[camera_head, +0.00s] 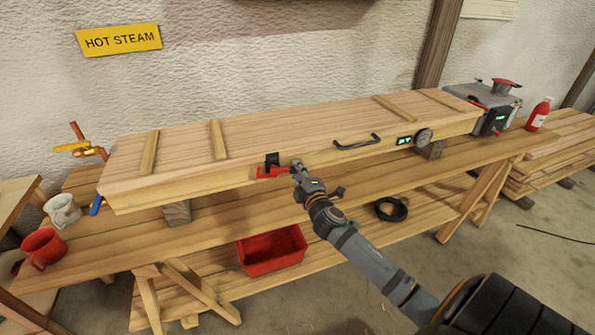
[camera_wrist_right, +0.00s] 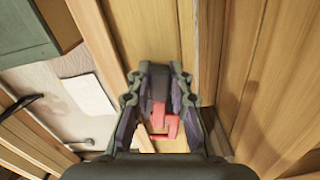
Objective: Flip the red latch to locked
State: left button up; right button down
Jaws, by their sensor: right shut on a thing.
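The red latch (camera_head: 272,172) sits on the front face of the long wooden box, left of its middle, next to a small black catch (camera_head: 272,160). My right gripper (camera_head: 298,168) reaches in from the lower right and is at the latch's right end. In the right wrist view the red latch (camera_wrist_right: 163,128) shows between the two fingers of my gripper (camera_wrist_right: 160,95), with a dark piece above it. The gripper is shut on the latch. The exact contact is partly hidden by the fingers. My left gripper is not in view.
The wooden box (camera_head: 180,185) lies on a bench with a black handle (camera_head: 358,143) and a gauge (camera_head: 424,136) on its front. A red bin (camera_head: 272,250) is below. Mugs (camera_head: 42,248) stand at the left.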

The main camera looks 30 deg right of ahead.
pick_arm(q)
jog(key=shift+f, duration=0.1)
pick_arm(e)
jog(key=shift+f, duration=0.15)
jog(key=shift+a+f+m+b, duration=0.2)
jog(key=shift+f+m+b, duration=0.5)
jog(key=shift+m+b, duration=0.45)
jog(key=w+a+f+m+b, duration=0.1)
jog(key=a+f+m+b, duration=0.3)
jog(key=m, duration=1)
jog(key=shift+w+a+b, duration=0.3)
jog(key=shift+a+b, duration=0.85)
jog(key=shift+b, duration=1.2)
jog(key=c, duration=1.2)
grip_release()
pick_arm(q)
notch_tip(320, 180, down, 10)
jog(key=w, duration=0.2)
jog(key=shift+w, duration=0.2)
pick_arm(e)
jog(key=v, duration=1.2)
